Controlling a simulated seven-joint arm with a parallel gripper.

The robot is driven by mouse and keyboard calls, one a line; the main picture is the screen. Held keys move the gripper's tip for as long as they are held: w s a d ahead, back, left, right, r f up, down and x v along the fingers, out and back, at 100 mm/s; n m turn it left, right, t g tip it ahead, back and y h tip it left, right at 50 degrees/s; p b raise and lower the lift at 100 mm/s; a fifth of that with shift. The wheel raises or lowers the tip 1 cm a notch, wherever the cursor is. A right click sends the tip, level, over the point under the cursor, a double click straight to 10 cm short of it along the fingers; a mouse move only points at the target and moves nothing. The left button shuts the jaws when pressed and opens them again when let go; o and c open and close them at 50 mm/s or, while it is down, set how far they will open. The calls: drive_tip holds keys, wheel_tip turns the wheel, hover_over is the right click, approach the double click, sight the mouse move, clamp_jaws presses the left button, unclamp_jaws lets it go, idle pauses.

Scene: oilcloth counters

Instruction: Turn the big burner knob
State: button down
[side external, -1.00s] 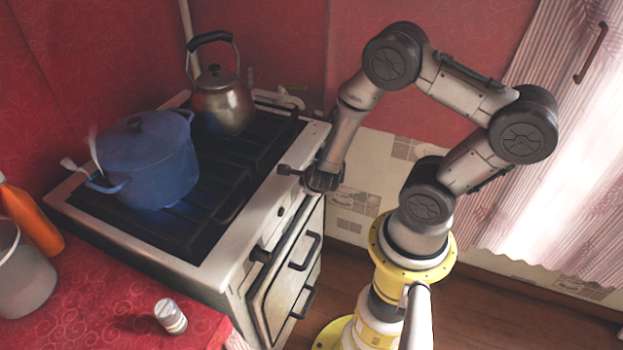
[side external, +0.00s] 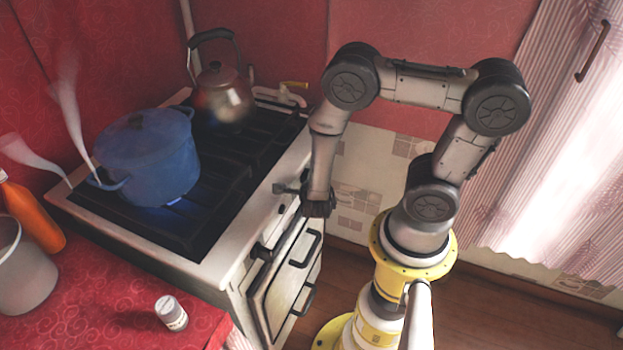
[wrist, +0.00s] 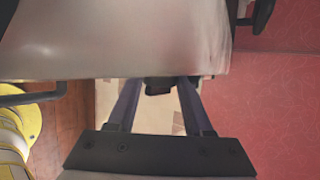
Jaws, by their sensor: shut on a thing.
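My gripper (wrist: 160,90) is at the front face of the stove (side external: 235,260), its fingers reaching towards the panel below the cooktop. In the wrist view its two fingers close in on a small dark knob (wrist: 158,86) at the stove's edge, and it is shut on it. In the side view my gripper (side external: 290,189) hides that knob, so its turned angle cannot be told. A blue pot (side external: 150,165) stands over a blue flame (side external: 160,211) on the near burner.
A metal kettle (side external: 222,98) stands on the back burner. An orange bottle (side external: 32,215), a grey bucket (side external: 25,275) and a small white jar (side external: 171,313) are on the red counter (side external: 95,290). The oven door handle (side external: 305,250) juts out below my gripper.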

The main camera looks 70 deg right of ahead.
drive_tip(key=shift+c, duration=1.5)
unclamp_jaws()
drive_tip(key=v, duration=1.3)
drive_tip(key=shift+a+r, duration=0.25)
drive_tip(key=shift+r, duration=0.05)
drive_tip(key=shift+s, duration=0.1)
